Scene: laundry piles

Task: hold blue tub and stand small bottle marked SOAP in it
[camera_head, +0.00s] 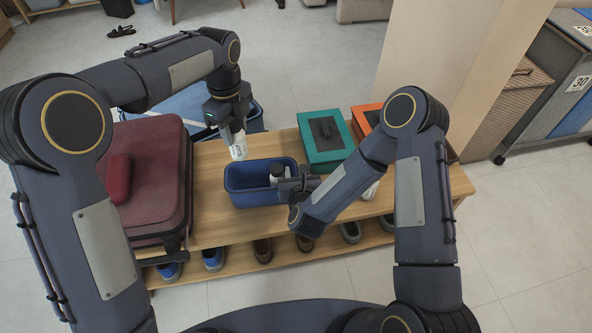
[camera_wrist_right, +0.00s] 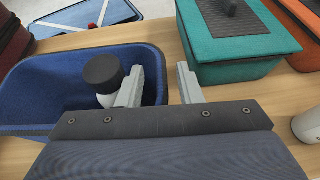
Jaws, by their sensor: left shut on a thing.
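The blue tub (camera_head: 245,186) stands on the wooden bench and also shows in the right wrist view (camera_wrist_right: 40,95). A white bottle with a dark cap (camera_head: 277,174) is inside it, near its right end. My left gripper (camera_head: 231,124) is shut on a white bottle (camera_head: 238,147), held tilted just above the tub's far rim; its label is too small to read surely. My right gripper (camera_wrist_right: 160,78) is at the tub's right end, its fingers apart, one inside the tub and one outside, with the rim between them.
A maroon suitcase (camera_head: 150,170) lies left of the tub. A teal box (camera_head: 325,148) and an orange box (camera_head: 366,115) stand to the right. A white item (camera_head: 370,191) is partly hidden behind my right arm. Shoes (camera_head: 214,258) sit on the lower shelf.

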